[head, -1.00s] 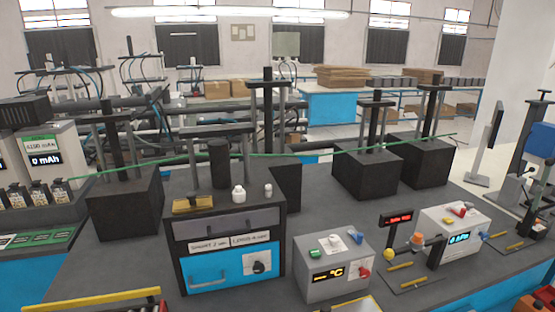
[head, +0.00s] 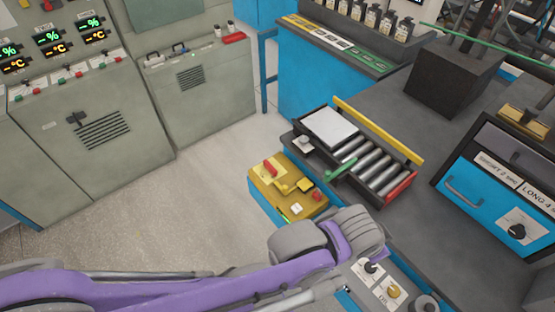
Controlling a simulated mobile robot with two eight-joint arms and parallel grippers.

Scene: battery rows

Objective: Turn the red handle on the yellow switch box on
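The yellow switch box (head: 262,192) sits in the lower middle of the head view, beside the roller conveyor. On its top are a red handle (head: 270,168) toward the back left, a yellow raised part, a smaller red knob (head: 317,195) at the right and a white label. A small green light shows on its near side. The handle's exact setting is too small to tell. My purple and grey left arm comes in from the left and ends in rounded grey parts just in front of the box, covering its near right corner. No fingers of either gripper show.
A roller conveyor (head: 375,172) with a yellow rail and a green lever stands right of the box. Grey cabinets (head: 95,120) with displays line the back left. A blue-fronted bench (head: 315,80) stands behind. Bare floor (head: 200,220) lies left of the box.

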